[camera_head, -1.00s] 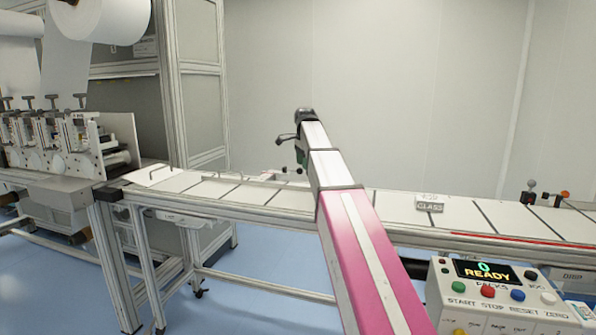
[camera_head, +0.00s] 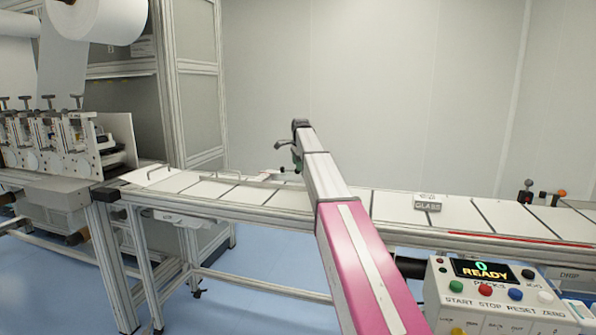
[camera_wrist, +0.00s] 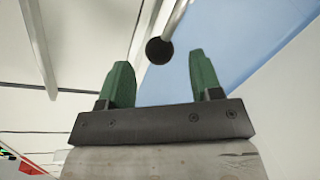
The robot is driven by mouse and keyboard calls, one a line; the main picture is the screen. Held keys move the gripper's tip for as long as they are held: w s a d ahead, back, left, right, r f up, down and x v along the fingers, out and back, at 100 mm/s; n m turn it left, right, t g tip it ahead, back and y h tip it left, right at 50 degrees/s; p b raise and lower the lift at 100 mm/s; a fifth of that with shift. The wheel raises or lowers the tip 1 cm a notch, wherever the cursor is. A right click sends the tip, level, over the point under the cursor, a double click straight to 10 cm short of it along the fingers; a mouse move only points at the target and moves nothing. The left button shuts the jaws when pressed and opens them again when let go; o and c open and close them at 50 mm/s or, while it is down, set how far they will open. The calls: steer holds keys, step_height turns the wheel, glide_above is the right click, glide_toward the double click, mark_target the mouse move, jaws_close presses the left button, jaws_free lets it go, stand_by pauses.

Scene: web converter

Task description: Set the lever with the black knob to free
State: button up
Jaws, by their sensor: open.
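The black knob (camera_wrist: 159,50) is a dark ball on the end of a thin metal lever rod (camera_wrist: 174,16) in the wrist view. My gripper (camera_wrist: 159,60) is open, with its two green fingers apart. The knob shows in the gap between the fingertips, nearer the left one; I cannot tell whether it is at their depth. No contact shows. In the head view my gripper (camera_head: 297,160) is mostly hidden behind my arm, above the far side of the conveyor. A small dark ball (camera_head: 283,169) beside it looks like the same knob. No lever position marking is readable.
A control box (camera_head: 490,290) reading READY stands at the front right. Small dark and orange knobs (camera_head: 527,185) stand at the far right. A roller machine (camera_head: 60,150) is at left.

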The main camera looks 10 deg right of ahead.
steer(key=shift+w+f, duration=0.15)
steer(key=shift+f, duration=0.6)
steer(key=shift+w+f, duration=0.15)
steer(key=shift+f, duration=0.6)
jaws_close()
steer(key=shift+s, duration=0.1)
